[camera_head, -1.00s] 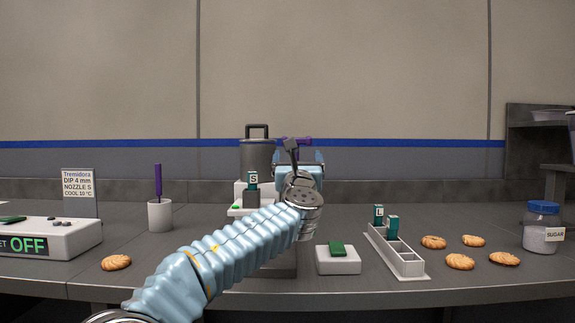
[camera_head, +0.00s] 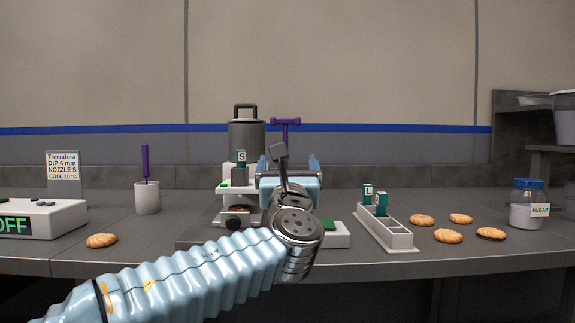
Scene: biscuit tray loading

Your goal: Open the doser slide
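The doser is a white stand with a grey lidded hopper (camera_head: 247,136), a nozzle marked S (camera_head: 240,166) and a biscuit (camera_head: 237,209) below the nozzle. A purple T-shaped handle (camera_head: 285,122) stands just right of the hopper; its lower part is hidden behind my gripper. My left gripper (camera_head: 289,166) is in front of the handle's stem and right of the doser, seen from behind. My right gripper is not in view.
A white block with a green top (camera_head: 335,236) and a nozzle rack (camera_head: 400,241) stand right of my arm. Several biscuits (camera_head: 448,236) and a sugar jar (camera_head: 527,209) lie farther right. At left are a cup with a purple tool (camera_head: 147,198), a biscuit and an OFF unit (camera_head: 62,216).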

